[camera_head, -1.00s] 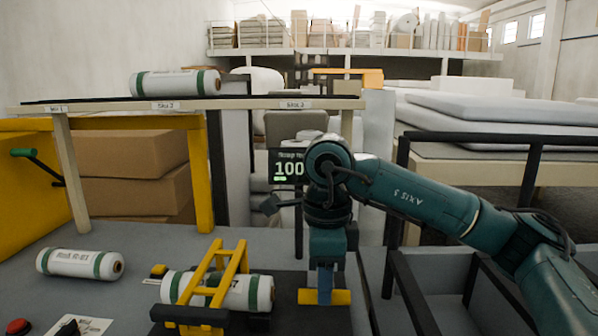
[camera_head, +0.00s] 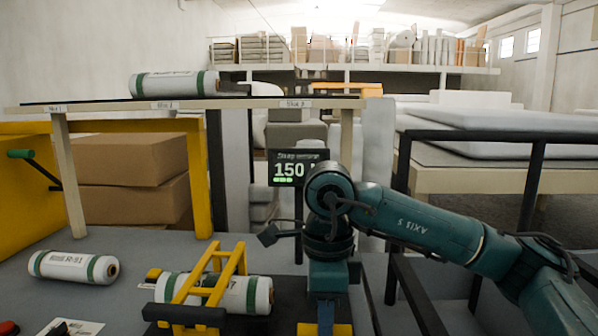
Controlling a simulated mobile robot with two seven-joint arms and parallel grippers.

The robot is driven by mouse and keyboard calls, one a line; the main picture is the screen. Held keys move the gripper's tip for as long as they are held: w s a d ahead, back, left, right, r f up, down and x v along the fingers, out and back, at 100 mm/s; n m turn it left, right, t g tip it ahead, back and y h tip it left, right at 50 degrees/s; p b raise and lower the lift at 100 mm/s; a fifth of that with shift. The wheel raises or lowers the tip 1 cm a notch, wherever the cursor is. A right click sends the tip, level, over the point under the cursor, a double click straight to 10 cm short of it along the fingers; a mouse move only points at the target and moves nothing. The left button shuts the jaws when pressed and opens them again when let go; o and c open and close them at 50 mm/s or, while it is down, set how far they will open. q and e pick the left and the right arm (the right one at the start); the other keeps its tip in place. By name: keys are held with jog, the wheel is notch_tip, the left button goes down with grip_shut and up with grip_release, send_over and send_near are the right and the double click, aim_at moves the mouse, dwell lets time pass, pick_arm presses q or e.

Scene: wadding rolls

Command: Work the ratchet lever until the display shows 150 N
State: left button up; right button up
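The display (camera_head: 297,168) behind my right arm reads 150, with its unit partly hidden by the arm. A white roll with green bands (camera_head: 238,293) lies in a yellow frame (camera_head: 215,275) on a dark base. My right gripper (camera_head: 325,325) points down just right of this frame, over a yellow part (camera_head: 310,329) at the bottom edge. Its fingertips are cut off or hidden, so I cannot tell whether it is open or holds the ratchet lever. My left gripper is out of view.
A second banded roll (camera_head: 73,267) lies on the grey table at left, near a red button (camera_head: 8,328). Another roll (camera_head: 174,84) lies on the labelled shelf (camera_head: 230,104). A green-handled crank (camera_head: 20,154) is on the yellow panel at far left.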

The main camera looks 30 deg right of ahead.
jog(key=shift+w+d+r+p, duration=0.1)
jog(key=shift+w+r+p, duration=0.05)
jog(key=shift+r+p, duration=0.5)
jog(key=shift+w+d+r+p, duration=0.15)
jog(key=shift+r+p, duration=0.3)
jog(key=shift+r, duration=0.35)
pick_arm(q)
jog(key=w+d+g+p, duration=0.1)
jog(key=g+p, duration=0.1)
jog(key=p, duration=0.3)
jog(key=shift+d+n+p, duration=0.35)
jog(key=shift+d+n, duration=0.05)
pick_arm(e)
notch_tip(320, 180, up, 7)
jog(key=w+d, duration=0.1)
jog(key=w, duration=0.1)
jog(key=shift+r, duration=0.15)
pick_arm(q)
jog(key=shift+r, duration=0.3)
pick_arm(e)
jog(key=shift+r, duration=0.1)
pick_arm(q)
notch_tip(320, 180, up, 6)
jog(key=p, duration=0.6)
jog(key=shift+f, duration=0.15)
pick_arm(e)
notch_tip(320, 180, up, 6)
jog(key=shift+f, duration=0.1)
jog(key=shift+d, duration=0.1)
